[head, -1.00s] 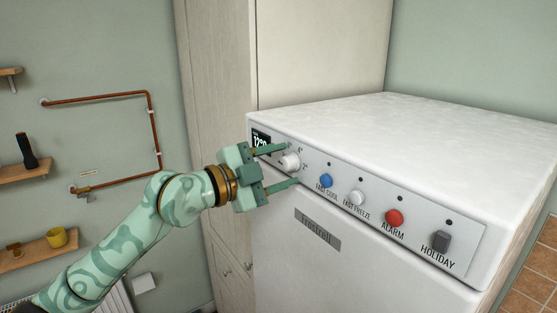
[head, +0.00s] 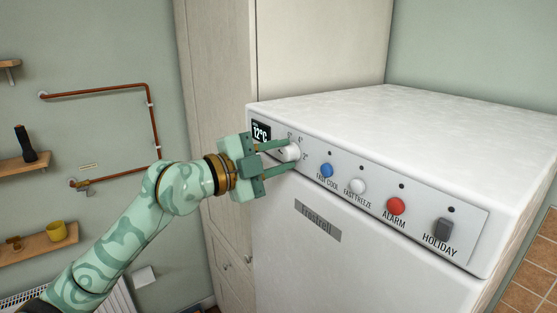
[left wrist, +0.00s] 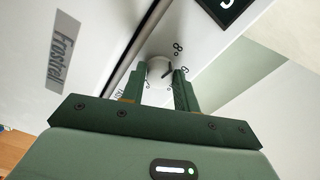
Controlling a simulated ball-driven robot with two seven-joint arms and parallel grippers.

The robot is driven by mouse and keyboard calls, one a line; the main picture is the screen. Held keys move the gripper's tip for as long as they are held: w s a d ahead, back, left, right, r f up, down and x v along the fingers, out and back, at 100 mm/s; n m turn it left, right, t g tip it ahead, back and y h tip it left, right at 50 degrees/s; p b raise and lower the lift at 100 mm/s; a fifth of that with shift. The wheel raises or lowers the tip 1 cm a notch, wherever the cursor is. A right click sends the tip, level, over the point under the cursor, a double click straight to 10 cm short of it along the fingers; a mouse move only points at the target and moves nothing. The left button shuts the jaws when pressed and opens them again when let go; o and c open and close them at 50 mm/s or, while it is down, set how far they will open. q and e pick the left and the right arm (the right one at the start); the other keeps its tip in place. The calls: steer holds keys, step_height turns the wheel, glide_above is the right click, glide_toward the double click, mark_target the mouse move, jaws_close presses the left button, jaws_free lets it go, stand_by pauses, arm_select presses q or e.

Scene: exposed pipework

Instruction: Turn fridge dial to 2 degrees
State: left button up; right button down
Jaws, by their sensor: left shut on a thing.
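The fridge dial (head: 288,152) is a white round knob at the left end of the control panel on the white fridge (head: 400,125). Printed degree marks surround it, with "4°" and "2°" showing to its right. My left gripper (head: 284,157) is shut on the dial, one finger above and one below it. In the left wrist view the dial (left wrist: 160,68) sits between the two fingertips (left wrist: 163,80), with a dark pointer line on it. My right gripper is not in view.
Right of the dial are a blue FAST COOL button (head: 326,170), a white FAST FREEZE button (head: 355,186), a red ALARM button (head: 396,205) and a grey HOLIDAY switch (head: 443,229). A tall cabinet (head: 225,80) stands behind. Copper pipe (head: 152,118) and shelves are on the left wall.

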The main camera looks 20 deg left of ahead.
arm_select(q)
steer(key=m+b, duration=0.2)
steer(key=m, duration=0.2)
steer(key=shift+f+m, duration=0.15)
steer(key=shift+m, duration=0.15)
steer(key=m+b, duration=0.2)
steer(key=m, duration=0.2)
steer(key=shift+m, duration=0.3)
steer(key=m+b, duration=0.1)
steer(key=m, duration=0.2)
steer(key=shift+m+b, duration=0.3)
steer(key=shift+b, duration=0.1)
steer(key=m+b, duration=0.3)
steer(key=m, duration=0.1)
steer(key=shift+f+m, duration=0.1)
steer(key=shift+m, duration=0.2)
steer(key=m+b, duration=0.2)
steer(key=m, duration=0.2)
steer(key=shift+d+b, duration=0.1)
steer(key=shift+b, duration=0.25)
steer(key=m+b, duration=0.2)
steer(key=m, duration=0.3)
steer(key=m+b, duration=0.1)
steer(key=m, duration=0.2)
steer(key=shift+m+b, duration=0.3)
steer(key=shift+b, duration=0.1)
steer(key=shift+m+b, duration=0.55)
steer(key=shift+m, duration=1.35)
